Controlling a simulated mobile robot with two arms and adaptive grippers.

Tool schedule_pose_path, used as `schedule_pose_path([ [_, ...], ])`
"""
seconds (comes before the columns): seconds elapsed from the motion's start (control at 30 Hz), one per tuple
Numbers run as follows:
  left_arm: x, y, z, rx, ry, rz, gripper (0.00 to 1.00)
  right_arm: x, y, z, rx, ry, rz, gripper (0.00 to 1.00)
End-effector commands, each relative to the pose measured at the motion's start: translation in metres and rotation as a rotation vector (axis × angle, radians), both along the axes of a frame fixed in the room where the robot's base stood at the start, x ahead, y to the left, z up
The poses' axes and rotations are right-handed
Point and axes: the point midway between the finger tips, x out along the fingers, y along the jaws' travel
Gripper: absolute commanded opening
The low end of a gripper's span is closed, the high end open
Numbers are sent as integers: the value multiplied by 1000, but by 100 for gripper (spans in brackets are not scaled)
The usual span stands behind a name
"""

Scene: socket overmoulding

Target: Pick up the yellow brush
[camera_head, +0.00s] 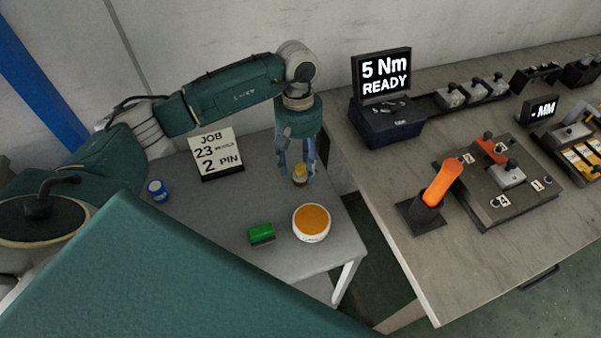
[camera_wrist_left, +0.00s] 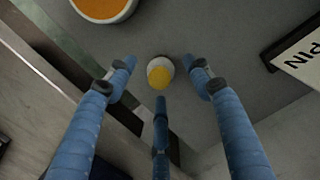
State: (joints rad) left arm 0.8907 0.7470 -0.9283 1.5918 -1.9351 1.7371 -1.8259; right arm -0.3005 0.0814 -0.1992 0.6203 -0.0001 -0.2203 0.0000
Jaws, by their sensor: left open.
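The yellow brush (camera_head: 300,174) looks like a small upright piece with a yellow top and a pale base. It stands on the small grey table (camera_head: 225,225), near its right edge. In the left wrist view the brush (camera_wrist_left: 160,74) is seen from above as a yellow top over a white round base. My left gripper (camera_head: 297,168) is open and points down over it. In the left wrist view the blue fingers of the gripper (camera_wrist_left: 159,78) are spread around the brush, with gaps on both sides. My right gripper is not in view.
A white bowl (camera_head: 311,222) with orange contents and a green block (camera_head: 261,234) lie nearer on the grey table. A job sign (camera_head: 215,153) and a blue jar (camera_head: 158,190) stand to the left. A workbench (camera_head: 385,160) with fixtures and an orange-handled tool (camera_head: 442,184) lies right, across a gap.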

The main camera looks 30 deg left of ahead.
Motion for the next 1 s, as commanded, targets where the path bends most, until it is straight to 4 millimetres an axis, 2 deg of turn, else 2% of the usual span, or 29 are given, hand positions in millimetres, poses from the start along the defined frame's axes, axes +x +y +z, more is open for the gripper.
schedule_pose_path([
  [0.1, 0, 0, -17, -1, 5, 2, 51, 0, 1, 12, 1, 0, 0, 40],
  [0.23, -1, -2, -33, -1, 2, 0, 51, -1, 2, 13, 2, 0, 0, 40],
  [0.5, 0, -2, -38, -1, -1, 0, 51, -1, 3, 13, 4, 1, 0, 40],
  [0.53, 0, -2, -38, -1, -1, 0, 49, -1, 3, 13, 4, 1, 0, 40],
  [0.77, 0, -2, -38, -1, -1, 0, 4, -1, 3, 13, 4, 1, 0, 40],
  [1.0, 0, -2, -38, -1, -1, 0, 3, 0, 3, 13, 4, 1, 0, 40],
])
